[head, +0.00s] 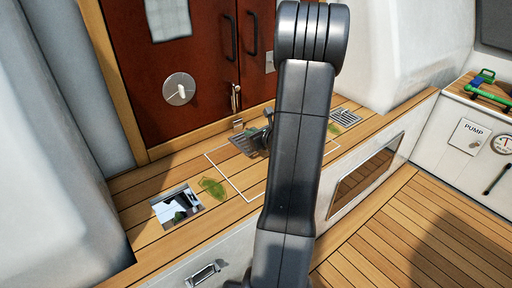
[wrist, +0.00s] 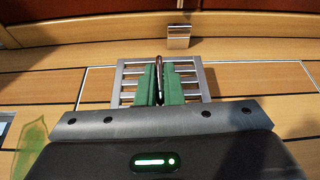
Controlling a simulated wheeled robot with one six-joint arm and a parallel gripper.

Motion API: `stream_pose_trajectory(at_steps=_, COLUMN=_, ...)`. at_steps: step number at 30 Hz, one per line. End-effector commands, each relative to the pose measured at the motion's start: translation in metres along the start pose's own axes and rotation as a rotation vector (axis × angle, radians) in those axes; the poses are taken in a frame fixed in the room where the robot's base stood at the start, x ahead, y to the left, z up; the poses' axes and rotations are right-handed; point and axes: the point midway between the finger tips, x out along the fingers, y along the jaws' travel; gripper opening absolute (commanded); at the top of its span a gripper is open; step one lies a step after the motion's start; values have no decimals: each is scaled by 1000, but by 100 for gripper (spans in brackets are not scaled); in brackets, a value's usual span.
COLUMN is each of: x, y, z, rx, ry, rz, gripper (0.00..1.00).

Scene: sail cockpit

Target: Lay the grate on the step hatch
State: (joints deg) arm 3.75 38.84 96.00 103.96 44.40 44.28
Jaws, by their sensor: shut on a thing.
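The grate (head: 240,146) is a small grey slatted metal panel. My gripper (head: 266,138) is shut on an upright brown piece at its middle. In the wrist view the green fingers (wrist: 159,84) close on that piece, with the grate's slats (wrist: 193,82) on both sides. The step hatch (head: 225,172) is a white-outlined rectangle in the wooden step. The grate overlaps the back line of this outline; I cannot tell whether it touches the wood. My arm hides the hatch's right part.
A metal-rimmed square opening (head: 177,206) and a green smear (head: 212,187) lie left on the step. Another grate (head: 345,117) lies at right. Red-brown doors (head: 190,65) stand behind, with a metal catch (wrist: 178,37) near. A green-handled tool (head: 486,92) lies on the right-hand ledge.

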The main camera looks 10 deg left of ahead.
Motion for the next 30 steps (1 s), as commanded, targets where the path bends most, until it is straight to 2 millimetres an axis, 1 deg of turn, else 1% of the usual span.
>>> stream_pose_trajectory(at_steps=1, x=4, y=0, z=-9, rx=1, ry=0, rz=0, gripper=0)
stream_pose_trajectory(at_steps=6, x=8, y=1, z=-19, rx=0, ry=-1, rz=0, gripper=0)
stream_pose_trajectory(at_steps=13, x=20, y=3, z=-47, rx=0, ry=-1, rz=0, gripper=0)
stream_pose_trajectory(at_steps=20, x=20, y=3, z=-46, rx=-1, ry=-2, rz=0, gripper=0)
stream_pose_trajectory(at_steps=25, x=22, y=3, z=-51, rx=-1, ry=-2, rz=0, gripper=0)
stream_pose_trajectory(at_steps=26, x=21, y=4, z=-50, rx=-1, ry=-1, rz=0, gripper=11)
stream_pose_trajectory(at_steps=28, x=21, y=4, z=-50, rx=-1, ry=-1, rz=0, gripper=25)
stream_pose_trajectory(at_steps=29, x=21, y=4, z=-50, rx=-1, ry=-1, rz=0, gripper=29)
stream_pose_trajectory(at_steps=30, x=21, y=4, z=-50, rx=-1, ry=-1, rz=0, gripper=29)
